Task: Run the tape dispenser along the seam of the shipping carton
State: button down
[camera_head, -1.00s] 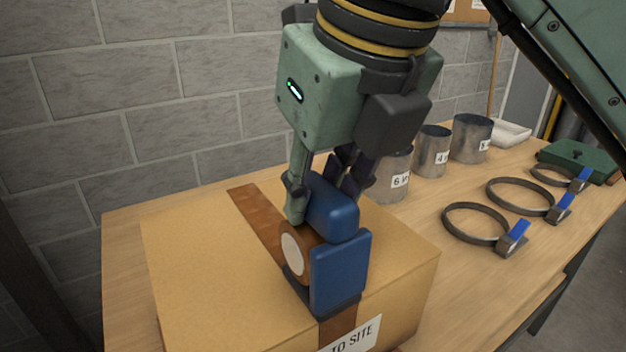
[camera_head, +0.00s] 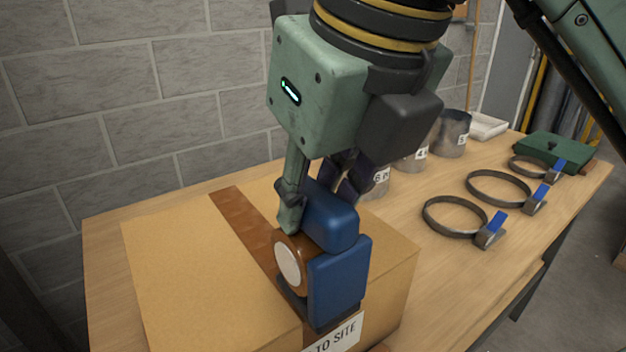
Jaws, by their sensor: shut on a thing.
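The shipping carton (camera_head: 165,275) stands on the wooden table. A brown tape strip (camera_head: 238,223) runs along its top from the far edge toward the near edge and goes under the dispenser. The blue tape dispenser (camera_head: 340,282), with a brown tape roll, sits at the carton's near edge, above the white label (camera_head: 335,338). Brown tape also shows on the near face beside the label. My gripper (camera_head: 318,205) is shut on the dispenser's blue upper part from above. The far finger is partly hidden, and the dispenser's contact with the carton is hard to see.
Several metal ring clamps (camera_head: 455,215) with blue handles lie on the table (camera_head: 425,290) at right. Metal cylinders (camera_head: 452,133) with number labels, a white tray (camera_head: 487,126) and a green case (camera_head: 553,148) stand behind. A block wall is at left.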

notch_tip(320, 180, up, 7)
jog(key=p, duration=0.5)
jog(key=shift+f, duration=0.15)
